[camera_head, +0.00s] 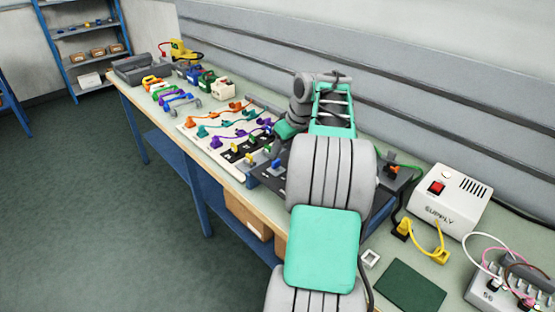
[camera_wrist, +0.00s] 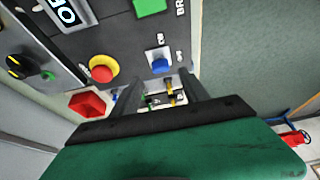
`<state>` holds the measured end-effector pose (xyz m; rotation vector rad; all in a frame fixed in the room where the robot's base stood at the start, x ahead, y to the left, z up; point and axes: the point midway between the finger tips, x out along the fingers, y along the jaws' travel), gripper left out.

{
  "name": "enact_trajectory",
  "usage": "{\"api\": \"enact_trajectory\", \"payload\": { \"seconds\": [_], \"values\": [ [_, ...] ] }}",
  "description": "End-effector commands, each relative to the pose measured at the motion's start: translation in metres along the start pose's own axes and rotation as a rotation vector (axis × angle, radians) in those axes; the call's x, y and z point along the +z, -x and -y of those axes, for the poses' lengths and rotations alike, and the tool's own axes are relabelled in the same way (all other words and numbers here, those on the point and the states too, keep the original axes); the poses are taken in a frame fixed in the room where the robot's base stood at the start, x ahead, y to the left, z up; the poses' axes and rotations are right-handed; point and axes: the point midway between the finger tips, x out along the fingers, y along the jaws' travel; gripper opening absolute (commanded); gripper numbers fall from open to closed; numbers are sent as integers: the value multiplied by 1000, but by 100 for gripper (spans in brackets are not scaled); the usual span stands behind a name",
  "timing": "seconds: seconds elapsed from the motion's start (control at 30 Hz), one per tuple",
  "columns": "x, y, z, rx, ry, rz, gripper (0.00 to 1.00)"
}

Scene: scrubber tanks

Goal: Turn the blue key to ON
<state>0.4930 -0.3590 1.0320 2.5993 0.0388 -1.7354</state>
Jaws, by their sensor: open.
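The blue key (camera_wrist: 160,65) sits on a small white plate on a dark grey panel (camera_wrist: 125,45) in the wrist view. Small white lettering stands beside it, too small to read surely, and I cannot tell which way the key points. My gripper (camera_wrist: 161,80) is open, its two dark fingers reaching toward the panel, one on each side of the key in the picture. I cannot tell whether they touch it. In the head view my arm covers much of the panel, and my fingers are hard to make out there.
A red button with a yellow collar (camera_wrist: 102,68) is left of the key, with a black knob (camera_wrist: 15,65) farther left and a green square (camera_wrist: 150,5) above. On the bench, a cable board (camera_head: 205,135) lies left and a white supply box (camera_head: 447,200) right.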

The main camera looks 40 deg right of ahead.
Motion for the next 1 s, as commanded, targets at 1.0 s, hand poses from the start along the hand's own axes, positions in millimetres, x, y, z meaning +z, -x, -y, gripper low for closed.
{"api": "enact_trajectory", "payload": {
  "seconds": [1.0],
  "values": [
    [0,-61,1,1,-1,0,21]
  ]
}}
